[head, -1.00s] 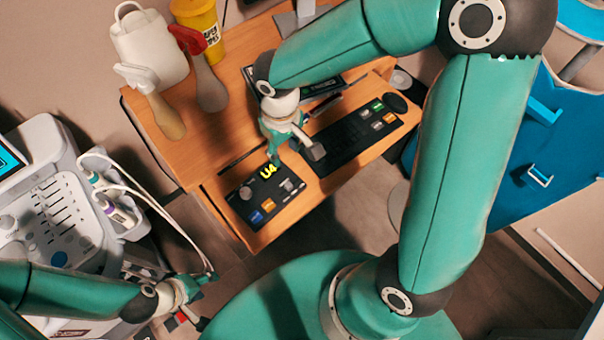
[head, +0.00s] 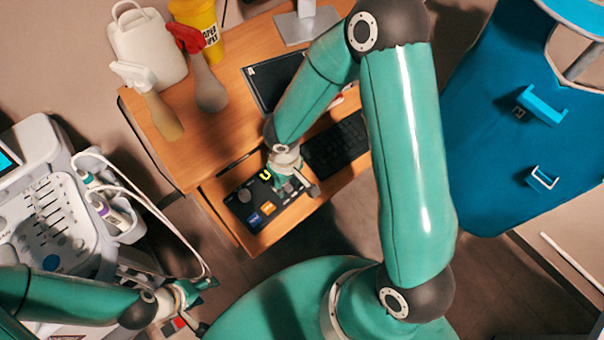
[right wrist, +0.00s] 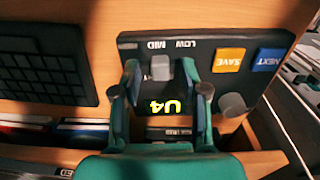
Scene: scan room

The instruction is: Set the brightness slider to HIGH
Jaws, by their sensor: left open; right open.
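The black control box (head: 250,216) lies on the desk's lower shelf, with a yellow "U4" on it. In the right wrist view its panel (right wrist: 200,62) shows the words LOW and MID. The grey slider knob (right wrist: 161,68) sits beside MID; the HIGH mark is not clear. My right gripper (right wrist: 161,92) is open, its fingertips on either side of the knob, and I cannot tell whether they touch it. In the head view my right gripper (head: 292,186) hides part of the box. My left gripper (head: 200,302) is open and empty, low at the left.
The box also has an orange SAVE button (right wrist: 229,61), a blue NEXT button (right wrist: 268,60) and a round grey knob (right wrist: 232,104). A black keyboard (head: 338,146) lies beside the box. An ultrasound console (head: 50,215) stands left; a blue bed (head: 480,150) stands right.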

